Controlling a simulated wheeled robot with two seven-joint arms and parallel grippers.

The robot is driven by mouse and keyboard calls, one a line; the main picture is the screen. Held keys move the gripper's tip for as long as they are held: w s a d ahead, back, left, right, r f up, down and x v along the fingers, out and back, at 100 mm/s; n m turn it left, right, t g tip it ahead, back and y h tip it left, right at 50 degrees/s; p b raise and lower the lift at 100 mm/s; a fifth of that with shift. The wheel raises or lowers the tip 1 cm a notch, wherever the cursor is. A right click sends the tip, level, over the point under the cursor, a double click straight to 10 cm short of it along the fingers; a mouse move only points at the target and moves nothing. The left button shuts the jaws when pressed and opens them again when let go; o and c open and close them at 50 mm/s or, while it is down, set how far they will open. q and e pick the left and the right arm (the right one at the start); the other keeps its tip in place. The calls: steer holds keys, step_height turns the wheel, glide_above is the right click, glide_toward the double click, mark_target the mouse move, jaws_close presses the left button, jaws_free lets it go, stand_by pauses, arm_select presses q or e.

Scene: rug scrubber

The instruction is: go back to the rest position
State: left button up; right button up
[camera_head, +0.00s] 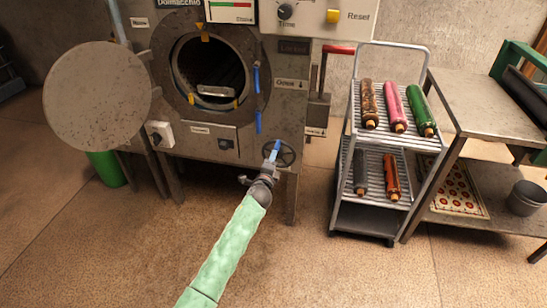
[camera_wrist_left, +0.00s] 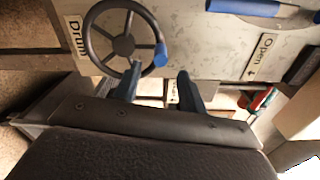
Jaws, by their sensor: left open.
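My left gripper (camera_head: 262,178) is at the end of the green-sleeved arm, just in front of the machine's small dark handwheel (camera_head: 288,154). Its two dark fingers (camera_wrist_left: 158,90) stand apart in the left wrist view, with nothing seen between them. The handwheel also shows in the left wrist view (camera_wrist_left: 107,46), close to one finger, with its blue knob (camera_wrist_left: 161,56). I cannot tell whether finger and wheel touch. My right gripper is out of view.
The grey machine (camera_head: 215,110) has its round door (camera_head: 98,97) swung open at left. A wire cart (camera_head: 372,218) with several coloured rolls stands at right, beside a metal table (camera_head: 485,105). A grey bucket (camera_head: 527,198) sits on the lower shelf. The front floor is clear.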

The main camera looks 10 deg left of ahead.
arm_select(q)
steer(key=shift+s, duration=0.1)
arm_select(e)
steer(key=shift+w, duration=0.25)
